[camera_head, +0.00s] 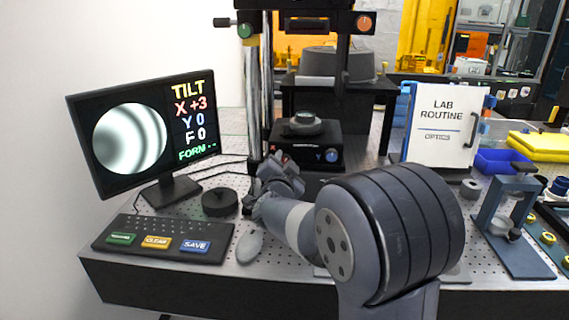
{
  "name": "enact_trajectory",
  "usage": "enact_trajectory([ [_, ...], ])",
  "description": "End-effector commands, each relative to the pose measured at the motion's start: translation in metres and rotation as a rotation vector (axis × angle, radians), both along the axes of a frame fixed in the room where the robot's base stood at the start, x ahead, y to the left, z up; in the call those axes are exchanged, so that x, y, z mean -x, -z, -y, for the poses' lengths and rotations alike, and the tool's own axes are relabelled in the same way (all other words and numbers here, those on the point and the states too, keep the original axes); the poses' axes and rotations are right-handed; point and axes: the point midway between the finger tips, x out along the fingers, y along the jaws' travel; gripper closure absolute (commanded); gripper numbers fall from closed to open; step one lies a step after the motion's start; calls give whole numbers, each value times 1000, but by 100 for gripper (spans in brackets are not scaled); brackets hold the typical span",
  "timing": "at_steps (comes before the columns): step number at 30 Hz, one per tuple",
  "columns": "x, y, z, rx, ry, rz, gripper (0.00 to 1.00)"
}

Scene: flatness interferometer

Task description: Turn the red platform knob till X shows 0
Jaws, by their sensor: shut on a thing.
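The monitor (145,130) at the left shows a tilt readout of X +3, Y 0 and F 0, beside a round picture of dark and light fringes. The black platform (312,141) stands at the back centre with a blue knob (332,156) marked Y on its front. My gripper (275,172) is at the left of the platform's front, shut on the red knob. The gripper hides most or all of that knob; a small red mark (285,158) shows just above it.
A keyboard (165,238) with green, orange and blue keys, a mouse (249,247) and a round black disc (220,202) lie left of my arm. A vertical post (252,95) rises close to my gripper. A "Lab Routine" board (443,125) stands at the right.

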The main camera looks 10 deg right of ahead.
Motion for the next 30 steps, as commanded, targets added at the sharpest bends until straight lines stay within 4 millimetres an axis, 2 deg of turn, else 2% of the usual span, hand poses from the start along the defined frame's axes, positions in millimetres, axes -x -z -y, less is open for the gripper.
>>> enact_trajectory([
  [3, 0, 0, 0, 0, 0, 0, 91],
  [14, 0, -1, 0, 76, 1, -25, 91],
  [30, 0, -2, -1, 440, -1, -145, 91],
])
